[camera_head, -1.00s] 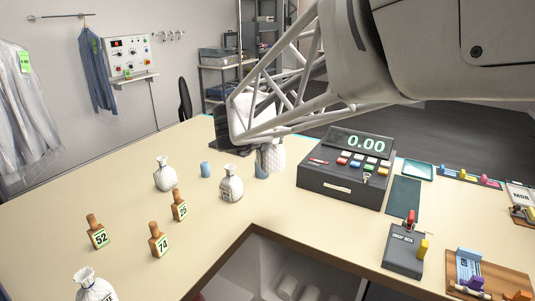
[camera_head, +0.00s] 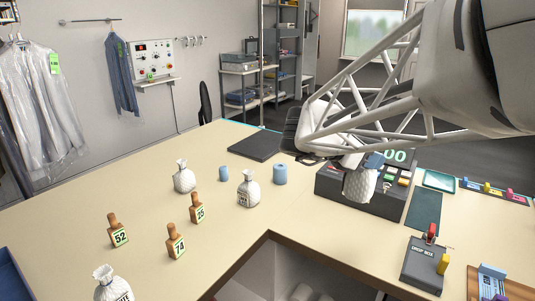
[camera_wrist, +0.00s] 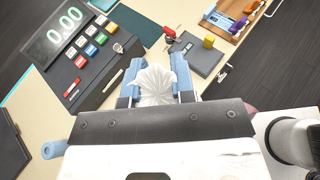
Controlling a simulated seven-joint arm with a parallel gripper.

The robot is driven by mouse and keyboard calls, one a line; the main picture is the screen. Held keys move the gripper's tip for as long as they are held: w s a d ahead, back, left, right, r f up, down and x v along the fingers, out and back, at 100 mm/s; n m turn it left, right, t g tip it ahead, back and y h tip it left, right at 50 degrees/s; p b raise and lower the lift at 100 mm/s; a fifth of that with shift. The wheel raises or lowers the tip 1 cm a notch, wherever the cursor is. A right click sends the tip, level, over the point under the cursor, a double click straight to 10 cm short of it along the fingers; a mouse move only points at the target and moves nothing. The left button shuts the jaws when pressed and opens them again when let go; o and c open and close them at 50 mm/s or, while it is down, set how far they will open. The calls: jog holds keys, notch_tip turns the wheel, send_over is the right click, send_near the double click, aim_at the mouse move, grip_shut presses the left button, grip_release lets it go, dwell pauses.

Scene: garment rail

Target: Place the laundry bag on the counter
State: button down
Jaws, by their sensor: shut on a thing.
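My gripper (camera_wrist: 157,92) is shut on a white laundry bag (camera_wrist: 154,83), with a blue finger on each side of it in the wrist view. In the head view the held bag (camera_head: 360,184) hangs under my gripper, in front of the cash register (camera_head: 335,188). I cannot tell whether it touches the counter. The counter (camera_head: 150,225) is cream-coloured with a dark edge. Other white bags stand on it: one (camera_head: 184,177) at the back, one (camera_head: 248,190) near the middle and one (camera_head: 113,284) at the front left.
Wooden number tags 52 (camera_head: 118,231), 74 (camera_head: 176,243) and 25 (camera_head: 197,208) stand on the counter. A drop box (camera_head: 424,266) is at right. The left counter has bare room.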

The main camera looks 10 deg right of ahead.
notch_tip(320, 180, down, 17)
dwell(0.4)
jog(key=shift+r, duration=0.1)
jog(key=w+d, duration=0.2)
jog(key=w, duration=0.5)
jog(key=w+d+f, duration=0.1)
jog(key=w+d, duration=0.1)
jog(key=w, duration=0.5)
jog(key=shift+w+d+f, duration=0.2)
jog(key=shift+d, duration=0.2)
jog(key=shift+w, duration=0.1)
jog(key=shift+w+d+f, duration=0.1)
jog(key=shift+w+f, duration=0.05)
jog(key=shift+f, duration=0.75)
jog(key=shift+w+f, duration=0.15)
jog(key=shift+f, duration=0.75)
jog(key=shift+f, duration=0.15)
jog(key=c, duration=1)
grip_release()
